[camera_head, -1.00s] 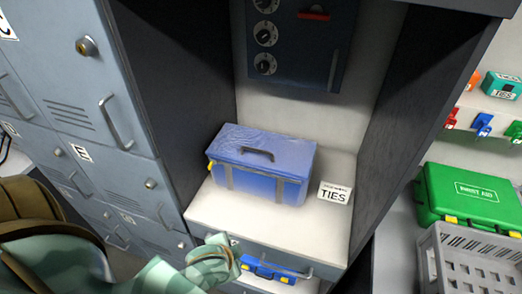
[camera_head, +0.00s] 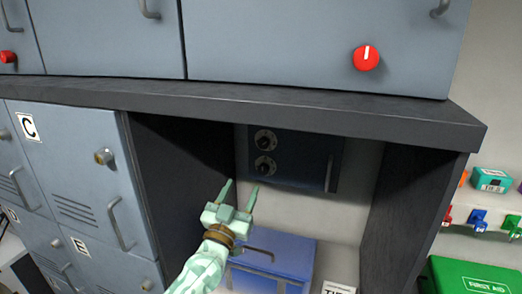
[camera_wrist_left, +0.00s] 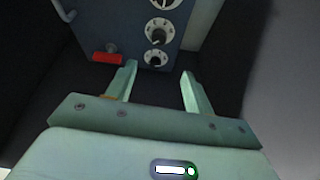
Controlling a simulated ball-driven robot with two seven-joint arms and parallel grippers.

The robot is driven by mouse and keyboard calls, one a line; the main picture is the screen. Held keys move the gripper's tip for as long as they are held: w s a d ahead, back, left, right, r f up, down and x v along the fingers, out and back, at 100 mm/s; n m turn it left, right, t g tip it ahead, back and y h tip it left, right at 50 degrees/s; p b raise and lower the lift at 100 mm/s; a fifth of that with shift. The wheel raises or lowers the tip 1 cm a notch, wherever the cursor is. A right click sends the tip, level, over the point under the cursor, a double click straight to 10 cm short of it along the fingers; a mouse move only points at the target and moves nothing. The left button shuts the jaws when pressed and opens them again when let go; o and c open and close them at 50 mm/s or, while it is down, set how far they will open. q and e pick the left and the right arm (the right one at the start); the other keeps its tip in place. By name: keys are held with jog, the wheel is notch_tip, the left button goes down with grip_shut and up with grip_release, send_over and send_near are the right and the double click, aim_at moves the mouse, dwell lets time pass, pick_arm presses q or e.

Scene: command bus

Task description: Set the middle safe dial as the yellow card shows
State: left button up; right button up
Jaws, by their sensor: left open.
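The dark blue safe (camera_head: 305,165) is on the back wall of the open locker bay. Two of its round dials show in the head view, the middle dial (camera_head: 265,140) and the bottom dial (camera_head: 264,167); the overhang hides the part above. The left wrist view shows the safe upside down with three dials, including the middle dial (camera_wrist_left: 158,28). My left gripper (camera_head: 240,190) is open and empty, in front of the safe. In the left wrist view its fingers (camera_wrist_left: 158,76) point at the dial nearest the red part (camera_wrist_left: 106,58). No yellow card is in view.
A blue toolbox (camera_head: 270,258) stands on the shelf below the safe. The dark overhang (camera_head: 300,112) juts out above, and a side panel (camera_head: 410,210) bounds the bay on the right. Grey lockers (camera_head: 75,165) stand on the left. A green first-aid case (camera_head: 465,275) is at the right.

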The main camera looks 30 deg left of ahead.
aim_at(263, 145)
pick_arm(q)
jog(key=b+x, duration=0.1)
jog(key=x, duration=1.4)
jog(key=shift+w+r, duration=0.1)
jog(key=shift+w, duration=0.15)
jog(key=shift+d, duration=0.1)
jog(key=c, duration=1)
